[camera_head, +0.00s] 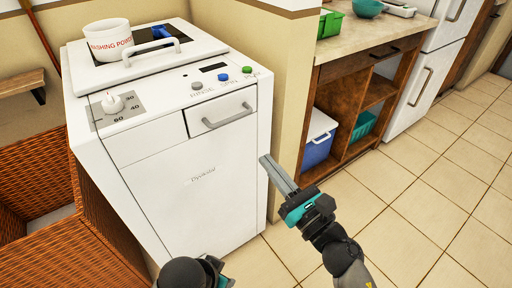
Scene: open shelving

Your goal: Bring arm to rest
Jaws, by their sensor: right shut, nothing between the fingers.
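My right gripper (279,174) is in front of the white washing machine's lower right edge, with its fingers together and nothing held. Its arm comes in from the bottom right. A dark part of my left arm (188,273) shows at the bottom edge; the left gripper's fingers are not visible. The white washing machine (195,180) stands upright at the left with its drawer closed.
A white washing powder tub (109,43) and a blue object (162,32) are on top of the machine. An orange wicker basket (98,215) stands at left. Open wooden shelving (340,97) holds a blue cooler (318,140). The tiled floor at right is clear.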

